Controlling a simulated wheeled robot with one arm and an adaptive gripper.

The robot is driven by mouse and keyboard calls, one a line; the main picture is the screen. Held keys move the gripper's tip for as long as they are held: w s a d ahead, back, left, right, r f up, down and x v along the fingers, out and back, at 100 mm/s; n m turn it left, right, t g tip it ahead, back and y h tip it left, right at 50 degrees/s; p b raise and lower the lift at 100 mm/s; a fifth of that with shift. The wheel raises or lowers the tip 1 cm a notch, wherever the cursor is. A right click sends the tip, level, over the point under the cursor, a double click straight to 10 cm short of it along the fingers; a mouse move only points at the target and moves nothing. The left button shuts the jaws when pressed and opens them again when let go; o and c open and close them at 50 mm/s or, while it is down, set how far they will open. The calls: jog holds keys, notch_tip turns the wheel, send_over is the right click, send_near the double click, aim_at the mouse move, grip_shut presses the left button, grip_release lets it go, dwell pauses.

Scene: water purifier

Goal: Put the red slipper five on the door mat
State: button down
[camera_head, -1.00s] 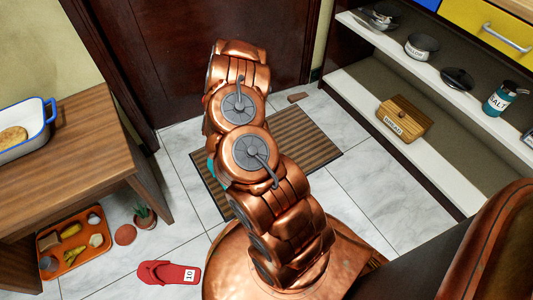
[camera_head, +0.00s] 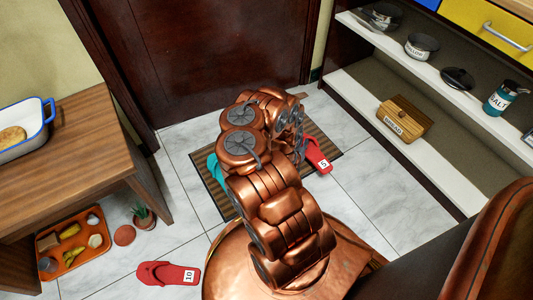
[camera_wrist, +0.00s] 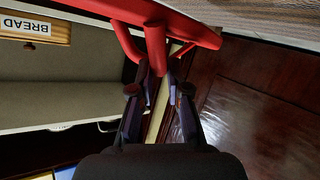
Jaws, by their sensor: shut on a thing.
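The red slipper five (camera_head: 318,157) shows right of my arm in the head view, with its "5" label visible. It appears over the right part of the striped brown door mat (camera_head: 222,198); I cannot tell whether it touches it. My gripper is mostly hidden behind my arm in the head view. In the wrist view, my gripper (camera_wrist: 158,78) is shut on the slipper's straps, and the red sole (camera_wrist: 185,32) spans the top. A teal thing (camera_head: 213,168) lies on the mat's left part, partly hidden by my arm.
Another red slipper, labelled 10 (camera_head: 168,273), lies on the tiles at the lower left. An orange tray (camera_head: 72,262) and a potted plant (camera_head: 143,215) are near the wooden table (camera_head: 85,150). A shelf unit (camera_head: 362,102) stands right; a dark door (camera_head: 220,50) is behind.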

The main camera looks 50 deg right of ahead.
jog(key=shift+s+d+f, duration=0.1)
jog(key=shift+s+d, duration=0.15)
jog(key=shift+s, duration=0.1)
jog(key=shift+w+d+f+b, duration=0.1)
jog(key=shift+w+d+b, duration=0.1)
jog(key=shift+d+b, duration=0.15)
jog(key=w+d+b, duration=0.2)
jog(key=w+d, duration=0.1)
jog(key=w, duration=0.1)
jog(key=w+d+f+b, duration=0.1)
jog(key=w+d+b, duration=0.4)
jog(key=w+d, duration=0.1)
jog(key=w, duration=0.1)
jog(key=shift+w+d+f, duration=0.1)
jog(key=shift+w+f, duration=0.05)
jog(key=shift+w, duration=0.2)
notch_tip(320, 180, down, 4)
jog(key=b, duration=0.3)
jog(key=shift+r, duration=0.25)
jog(key=c, duration=1.1)
grip_release()
jog(key=shift+c, duration=0.2)
